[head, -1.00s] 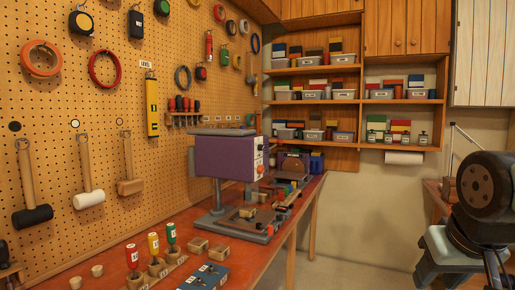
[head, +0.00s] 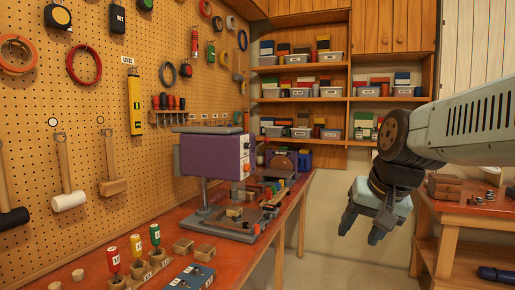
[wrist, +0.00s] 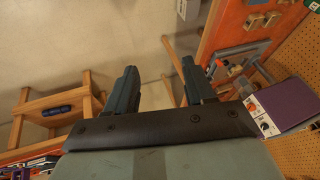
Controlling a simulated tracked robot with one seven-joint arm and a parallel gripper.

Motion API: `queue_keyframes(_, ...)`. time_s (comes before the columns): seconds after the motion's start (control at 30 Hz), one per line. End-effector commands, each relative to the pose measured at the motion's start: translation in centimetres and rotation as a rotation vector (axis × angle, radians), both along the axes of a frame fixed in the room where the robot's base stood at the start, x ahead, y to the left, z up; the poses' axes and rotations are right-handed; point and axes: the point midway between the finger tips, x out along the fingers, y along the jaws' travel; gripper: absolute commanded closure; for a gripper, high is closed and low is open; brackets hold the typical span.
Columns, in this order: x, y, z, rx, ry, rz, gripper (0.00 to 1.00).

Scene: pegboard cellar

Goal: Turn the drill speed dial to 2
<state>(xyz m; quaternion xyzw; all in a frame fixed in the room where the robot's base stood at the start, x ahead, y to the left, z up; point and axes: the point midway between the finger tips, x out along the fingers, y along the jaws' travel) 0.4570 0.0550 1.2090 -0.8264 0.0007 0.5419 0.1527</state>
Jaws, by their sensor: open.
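The purple drill press (head: 208,157) stands on the red-topped bench against the pegboard. In the wrist view the drill head (wrist: 288,103) is at the right edge, and the dark dial (wrist: 265,128) shows below an orange knob. The number the dial points to is too small to read. My gripper (head: 362,228) is open and empty in the air, to the right of the drill and well apart from it. Its two fingers (wrist: 160,70) show in the wrist view with nothing between them.
Screwdrivers with red, yellow and green handles (head: 136,253) stand at the bench's front. Mallets (head: 66,190) hang on the pegboard. Shelves with bins (head: 300,90) are behind. Another wooden bench (head: 465,207) stands at the right. Open floor lies between the two benches.

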Motion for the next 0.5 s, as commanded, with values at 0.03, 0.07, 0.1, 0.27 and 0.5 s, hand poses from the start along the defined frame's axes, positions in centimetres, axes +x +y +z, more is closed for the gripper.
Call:
queue_keyframes(0.03, 1.7, 0.9, 0.5, 0.050, 0.022, -0.029, 0.46)
queue_keyframes(0.07, 2.5, 1.5, 0.8, 0.082, 0.034, -0.047, 0.46)
queue_keyframes(0.1, 3.8, 2.2, 1.3, 0.128, 0.050, -0.073, 0.46)
queue_keyframes(0.27, 8.8, 5.1, 2.8, 0.306, 0.122, -0.170, 0.46)
queue_keyframes(0.5, 16.8, 9.0, 4.7, 0.581, 0.251, -0.310, 0.46)
